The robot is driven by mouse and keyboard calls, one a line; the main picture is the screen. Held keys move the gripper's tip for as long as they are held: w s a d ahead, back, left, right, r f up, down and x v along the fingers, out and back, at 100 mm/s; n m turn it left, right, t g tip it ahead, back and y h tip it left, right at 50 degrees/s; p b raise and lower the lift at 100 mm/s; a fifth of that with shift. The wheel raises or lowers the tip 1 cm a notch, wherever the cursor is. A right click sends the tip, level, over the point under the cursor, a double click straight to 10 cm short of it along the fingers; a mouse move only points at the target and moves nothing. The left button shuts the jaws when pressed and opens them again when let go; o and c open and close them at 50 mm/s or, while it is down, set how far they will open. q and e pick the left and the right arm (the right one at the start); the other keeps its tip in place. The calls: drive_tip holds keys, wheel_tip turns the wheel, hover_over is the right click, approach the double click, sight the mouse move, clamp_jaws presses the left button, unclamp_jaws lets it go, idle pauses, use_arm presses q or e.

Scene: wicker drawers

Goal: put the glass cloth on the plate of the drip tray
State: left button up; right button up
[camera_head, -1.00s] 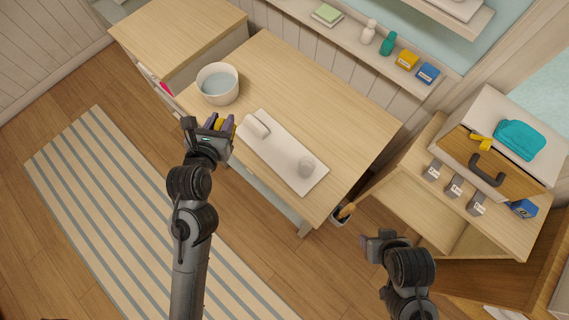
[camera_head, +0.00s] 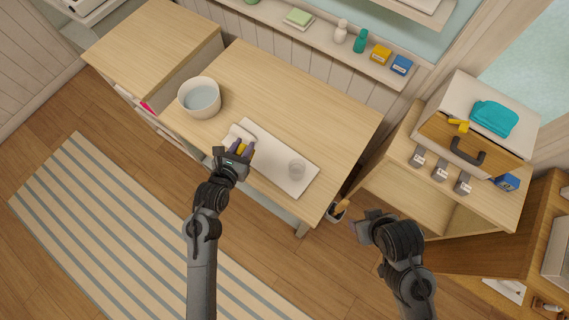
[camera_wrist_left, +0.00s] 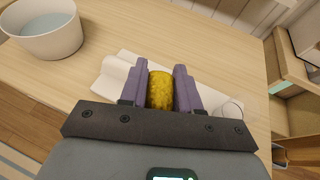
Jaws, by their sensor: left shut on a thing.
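My left gripper (camera_head: 240,148) is shut on a yellow, rough-textured roll, probably the glass cloth; the roll (camera_wrist_left: 160,90) shows between the purple fingers in the left wrist view. The gripper is over the near left edge of a white flat plate (camera_head: 268,158), which looks like the drip tray. Whether the yellow roll touches the plate I cannot tell. A white roll (camera_head: 237,132) lies at the plate's left end, partly hidden by the gripper. A clear glass (camera_head: 297,170) stands at the right end. My right gripper (camera_head: 364,226) is right of the table; its fingers are unclear.
A white bowl of water (camera_head: 200,98) stands left of the plate on the wooden table (camera_head: 300,98). The table's far middle is clear. A shelf with bottles and boxes (camera_head: 380,53) runs behind. A cabinet with a teal cloth (camera_head: 494,118) stands at the right.

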use_arm(q)
drive_tip(key=d+f+m+g+h+p, duration=0.25)
drive_tip(key=d+f+p, duration=0.2)
drive_tip(key=d, duration=0.45)
drive_tip(key=m+h+b, duration=0.1)
drive_tip(key=h+b, duration=0.1)
drive_tip(key=b, duration=0.6)
hover_over(278, 157)
drive_tip(key=shift+y, duration=0.25)
wheel_tip(278, 157, down, 5)
drive_tip(key=shift+f, duration=0.15)
drive_tip(key=shift+w, duration=0.1)
drive_tip(key=o, duration=1)
drive_tip(key=shift+o, duration=0.2)
